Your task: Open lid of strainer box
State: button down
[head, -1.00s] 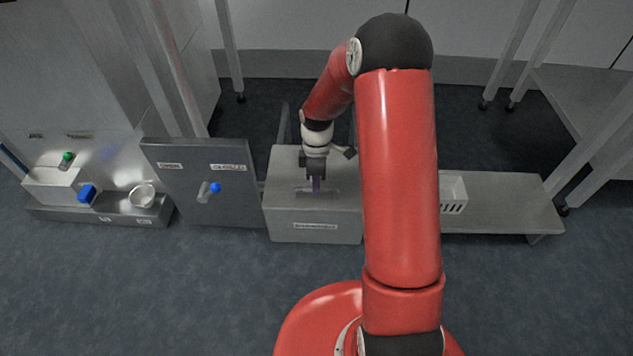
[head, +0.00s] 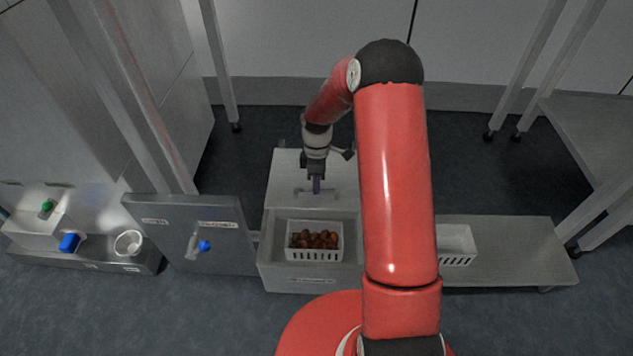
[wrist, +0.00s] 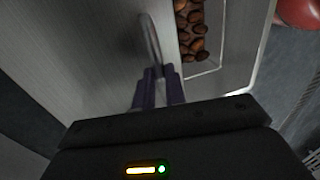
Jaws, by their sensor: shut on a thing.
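The strainer box (head: 312,279) is a light grey metal box in the middle of the head view, with its top partly uncovered. Its lid (head: 285,178) lies back over the far part and carries a bar handle (head: 301,191). My gripper (head: 316,188) is shut on this handle. In the wrist view the purple fingers (wrist: 158,78) close around the handle (wrist: 150,40). A white slotted basket (head: 314,255) holding brown dates (head: 313,240) shows in the box opening. The dates also show in the wrist view (wrist: 190,30). My arm hides the box's right side.
A dark grey panel (head: 175,245) with a blue-tipped knob stands left of the box. A low steel bench (head: 510,245) with a white basket (head: 456,243) is at the right. A white bowl (head: 128,242) sits at the far left.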

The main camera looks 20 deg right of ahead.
dwell(0.3)
jog(key=c, duration=1.5)
grip_release()
jog(key=shift+o, duration=0.2)
notch_tip(320, 180, up, 8)
jog(key=w+p, duration=0.1)
jog(key=shift+w+d+f, duration=0.15)
jog(key=shift+w+d, duration=0.1)
jog(key=s+r+m+t+p, duration=0.1)
jog(key=s+r+m, duration=0.1)
jog(key=s+r, duration=0.35)
jog(key=s+a+r+m+t+h+p, duration=0.1)
jog(key=s+r+m+p, duration=0.1)
jog(key=r, duration=0.7)
jog(key=s+r+m+t+p, duration=0.1)
jog(key=s+r+m, duration=0.15)
jog(key=r, duration=0.55)
jog(key=s+r+m+t+p, duration=0.1)
jog(key=s+r+m, duration=0.3)
jog(key=s, duration=0.5)
jog(key=s+a+r+m+t+p, duration=0.1)
jog(key=s+r+m+t+p, duration=0.1)
jog(key=s, duration=0.7)
notch_tip(320, 180, up, 4)
jog(key=shift+s+a+f+m+t+p, duration=0.2)
jog(key=shift+s+f+m+t+p, duration=0.1)
jog(key=shift+m+t, duration=0.6)
